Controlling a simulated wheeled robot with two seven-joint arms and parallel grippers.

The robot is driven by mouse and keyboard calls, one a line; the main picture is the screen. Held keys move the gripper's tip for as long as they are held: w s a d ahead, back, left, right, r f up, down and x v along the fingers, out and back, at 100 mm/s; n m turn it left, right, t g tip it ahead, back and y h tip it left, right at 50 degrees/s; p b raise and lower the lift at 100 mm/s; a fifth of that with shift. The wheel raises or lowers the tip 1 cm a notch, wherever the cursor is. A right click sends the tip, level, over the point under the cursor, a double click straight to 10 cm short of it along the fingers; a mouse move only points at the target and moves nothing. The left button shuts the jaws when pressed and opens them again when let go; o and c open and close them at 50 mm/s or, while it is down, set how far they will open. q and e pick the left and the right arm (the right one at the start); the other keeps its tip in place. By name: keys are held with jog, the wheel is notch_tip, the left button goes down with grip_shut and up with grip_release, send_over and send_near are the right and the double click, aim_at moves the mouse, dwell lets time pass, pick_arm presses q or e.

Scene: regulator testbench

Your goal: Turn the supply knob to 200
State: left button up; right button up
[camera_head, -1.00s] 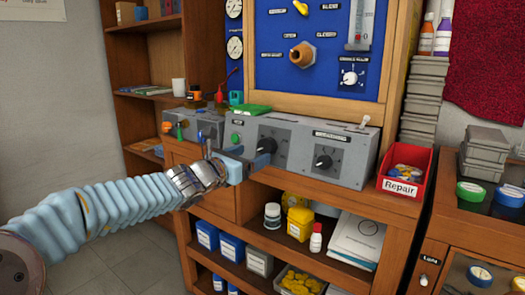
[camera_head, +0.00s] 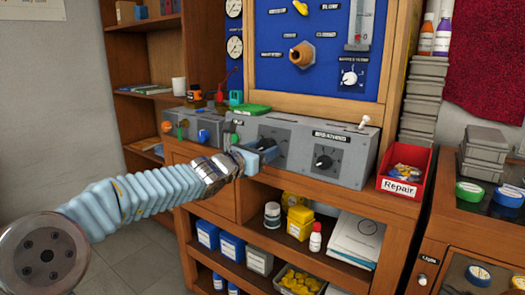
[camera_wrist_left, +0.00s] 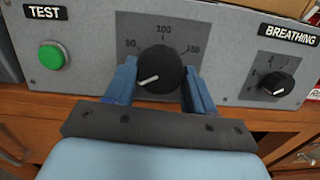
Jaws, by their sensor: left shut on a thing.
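The black knob (camera_wrist_left: 160,70) sits on the grey panel between my blue fingers in the left wrist view. Its dial reads 50, 100 and 150 around the top, and its white pointer line points to the lower left, below the 50 mark. No 200 mark shows; the right finger covers the dial's lower right. My left gripper (camera_wrist_left: 161,80) is shut on the knob, one finger on each side. In the head view, my left gripper (camera_head: 262,154) is at the front of the grey console (camera_head: 350,155) and largely hides the knob. My right gripper is not in view.
A green button (camera_wrist_left: 54,55) labelled TEST is left of the knob. A smaller black BREATHING knob (camera_wrist_left: 278,84) is to the right. A red Repair bin (camera_head: 402,187) stands right of the console. Shelves with bottles and boxes (camera_head: 230,247) are below.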

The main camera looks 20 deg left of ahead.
pick_arm(q)
jog(key=shift+c, duration=0.6)
